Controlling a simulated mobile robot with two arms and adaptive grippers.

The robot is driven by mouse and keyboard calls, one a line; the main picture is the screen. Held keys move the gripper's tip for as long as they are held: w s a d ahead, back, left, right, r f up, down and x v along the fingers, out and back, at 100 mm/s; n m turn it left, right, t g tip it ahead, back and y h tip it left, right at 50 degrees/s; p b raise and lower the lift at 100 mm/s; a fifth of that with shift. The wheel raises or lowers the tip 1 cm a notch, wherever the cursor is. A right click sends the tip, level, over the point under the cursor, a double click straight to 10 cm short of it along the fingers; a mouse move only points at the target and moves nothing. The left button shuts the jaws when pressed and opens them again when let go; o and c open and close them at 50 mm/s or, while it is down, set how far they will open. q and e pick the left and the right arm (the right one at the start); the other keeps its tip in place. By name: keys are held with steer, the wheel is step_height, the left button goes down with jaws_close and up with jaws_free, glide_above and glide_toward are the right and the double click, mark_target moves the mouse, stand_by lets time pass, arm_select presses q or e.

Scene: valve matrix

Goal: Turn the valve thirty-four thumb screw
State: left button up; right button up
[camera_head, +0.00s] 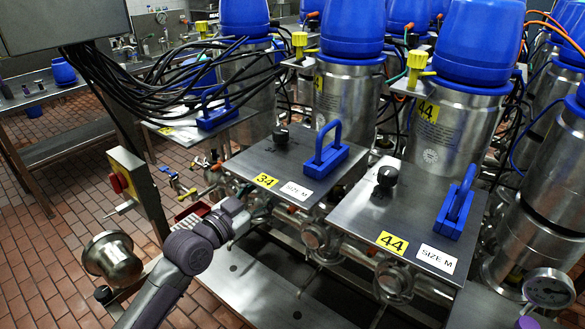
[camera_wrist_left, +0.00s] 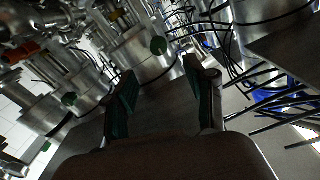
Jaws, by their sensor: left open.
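The steel plate with the yellow 34 label (camera_head: 265,180) is near the middle of the head view. A black knob (camera_head: 281,135) stands upright at its back left, beside a blue handle (camera_head: 321,160); I cannot tell whether this knob is the thumb screw. My left gripper (camera_head: 246,209) is at the plate's front left, low beside the pipework and apart from the knob. In the left wrist view the left gripper (camera_wrist_left: 163,92) is open, with green pads and nothing between them. My right gripper is not in view.
A neighbouring plate labelled 44 (camera_head: 391,243) has its own black knob (camera_head: 387,177) and blue handle (camera_head: 457,206). Blue-topped steel cylinders (camera_head: 345,95) stand behind. Black cables (camera_head: 165,85) hang at the upper left. Brick-tiled floor (camera_head: 45,200) shows at left.

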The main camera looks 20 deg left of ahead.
arm_select(q)
steer(key=p+x, duration=0.1)
steer(key=x, duration=0.9)
steer(key=shift+w, duration=0.2)
steer(key=shift+d+f, duration=0.1)
jaws_close()
